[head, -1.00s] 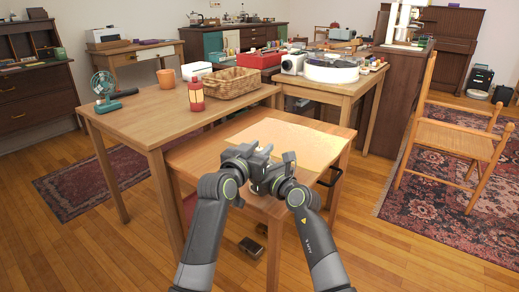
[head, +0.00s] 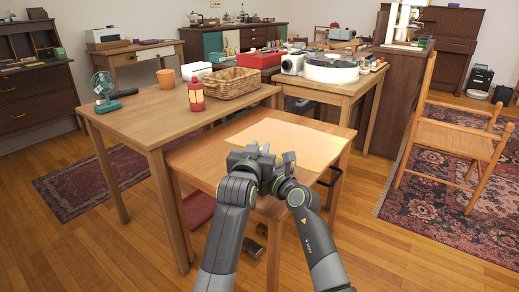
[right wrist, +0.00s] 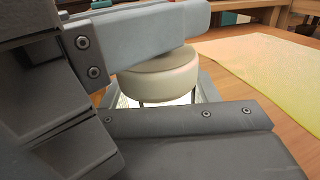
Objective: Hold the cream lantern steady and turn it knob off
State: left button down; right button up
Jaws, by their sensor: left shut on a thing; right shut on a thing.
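The cream lantern (right wrist: 155,77) shows in the right wrist view as a round cream cap over a brightly glowing lower part. It stands on the small wooden table. The knob itself is hidden. In the head view my grippers cover nearly all of the lantern.
A pale yellow mat (head: 290,142) lies on the small table (head: 200,160) behind the grippers. A wooden chair (head: 452,143) stands at right.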

pick_arm(q)
jog(key=shift+f+y, duration=0.1)
jog(key=shift+y, duration=0.2)
jog(key=c, duration=1.3)
grip_release()
notch_tip(320, 180, up, 10)
jog(key=shift+r, duration=0.1)
jog(key=shift+a, duration=0.1)
